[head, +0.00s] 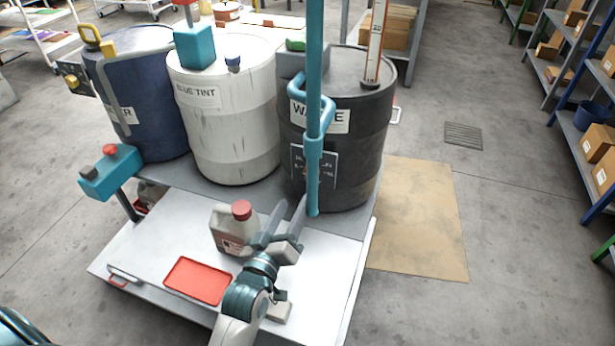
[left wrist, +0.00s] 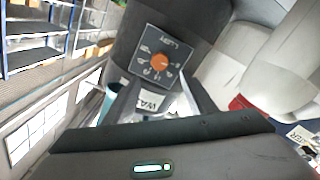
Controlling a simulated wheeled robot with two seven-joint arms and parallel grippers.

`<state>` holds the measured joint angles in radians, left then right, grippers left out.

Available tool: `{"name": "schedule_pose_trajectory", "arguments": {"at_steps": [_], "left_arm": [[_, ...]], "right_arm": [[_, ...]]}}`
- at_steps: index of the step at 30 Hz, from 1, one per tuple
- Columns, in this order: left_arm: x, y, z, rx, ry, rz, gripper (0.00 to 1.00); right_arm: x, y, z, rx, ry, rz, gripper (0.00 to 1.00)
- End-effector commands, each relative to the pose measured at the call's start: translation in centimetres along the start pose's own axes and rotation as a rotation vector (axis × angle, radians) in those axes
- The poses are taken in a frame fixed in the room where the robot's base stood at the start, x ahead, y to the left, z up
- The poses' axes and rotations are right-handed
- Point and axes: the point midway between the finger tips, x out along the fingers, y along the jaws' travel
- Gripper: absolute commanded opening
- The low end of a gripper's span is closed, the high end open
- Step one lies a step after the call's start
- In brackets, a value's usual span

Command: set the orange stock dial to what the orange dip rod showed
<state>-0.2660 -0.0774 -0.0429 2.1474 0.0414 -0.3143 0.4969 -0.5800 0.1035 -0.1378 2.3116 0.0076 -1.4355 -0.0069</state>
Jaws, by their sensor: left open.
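The orange stock dial (left wrist: 162,63) is a round orange knob on a dark plate with white marks around it, clear in the left wrist view. The mark it points to is too small to tell. In the head view its plate (head: 331,165) is on the front of the waste drum (head: 364,135), partly behind a teal pole. A tall rod with a white scale and orange-brown edges (head: 376,42) stands up from this drum; its reading is not legible. My left gripper (head: 287,217) is open in front of the drum, below the plate, apart from the knob.
The teal pole (head: 314,60) with a loop handle stands before the waste drum. A white drum (head: 225,130) and a blue drum (head: 135,110) stand to its left. A red-capped jug (head: 229,237) and a red tray (head: 199,280) are on the white cart top (head: 150,240).

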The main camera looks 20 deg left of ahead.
Motion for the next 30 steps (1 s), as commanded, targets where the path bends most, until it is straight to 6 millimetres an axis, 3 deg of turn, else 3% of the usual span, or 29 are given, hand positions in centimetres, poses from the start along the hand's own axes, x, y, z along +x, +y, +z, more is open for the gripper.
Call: {"name": "schedule_pose_trajectory", "arguments": {"at_steps": [15, 21, 30], "left_arm": [[8.8, 0.0, 0.0, -0.001, 0.000, 0.000, 0.51], [10.5, 0.0, 0.0, 0.000, 0.000, 0.000, 0.51], [10.8, 0.0, 0.0, -0.001, 0.000, 0.000, 0.51]], "right_arm": [[0.2, -0.2, -0.2, 0.000, 0.011, -0.005, 0.31], [0.2, -0.4, -0.3, -0.002, 0.018, -0.009, 0.31], [0.2, -0.4, -0.3, -0.002, 0.021, -0.010, 0.31]]}}
